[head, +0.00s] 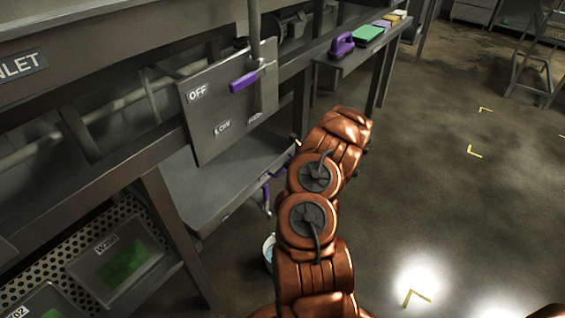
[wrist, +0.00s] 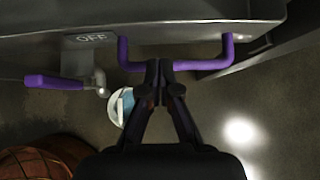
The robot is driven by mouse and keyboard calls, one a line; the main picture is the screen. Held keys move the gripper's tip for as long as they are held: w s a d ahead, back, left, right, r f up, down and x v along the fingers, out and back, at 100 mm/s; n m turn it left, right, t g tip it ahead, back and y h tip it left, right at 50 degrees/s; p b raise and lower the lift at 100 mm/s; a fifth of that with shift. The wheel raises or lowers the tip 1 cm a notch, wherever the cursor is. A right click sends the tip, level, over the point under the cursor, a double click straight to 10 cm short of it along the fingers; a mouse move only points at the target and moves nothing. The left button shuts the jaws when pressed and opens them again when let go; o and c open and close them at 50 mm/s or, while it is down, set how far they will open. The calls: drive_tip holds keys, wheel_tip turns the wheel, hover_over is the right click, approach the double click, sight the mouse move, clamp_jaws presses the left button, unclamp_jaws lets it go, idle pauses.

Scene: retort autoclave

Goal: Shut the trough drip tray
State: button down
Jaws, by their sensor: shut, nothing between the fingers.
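The trough drip tray (head: 220,190) looks like a wide grey metal tray low under the bench, left of my arm in the head view. In the wrist view its grey front (wrist: 190,36) runs across the top, with a purple U-shaped handle (wrist: 205,65). My gripper (wrist: 158,66) is shut and empty, its fingertips overlapping the handle's bar left of its middle. I cannot tell whether they touch it. In the head view my arm hides the gripper and most of the handle.
A purple valve lever (wrist: 55,82) sits left of the handle near an OFF label (wrist: 92,38). A panel with another purple lever (head: 245,80) hangs above the tray. A small white-and-blue container (wrist: 121,106) is on the floor below. The floor right of my arm is open.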

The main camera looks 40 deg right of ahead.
drive_tip(key=v, duration=0.9)
drive_tip(key=shift+r, duration=0.35)
drive_tip(key=shift+d, duration=0.1)
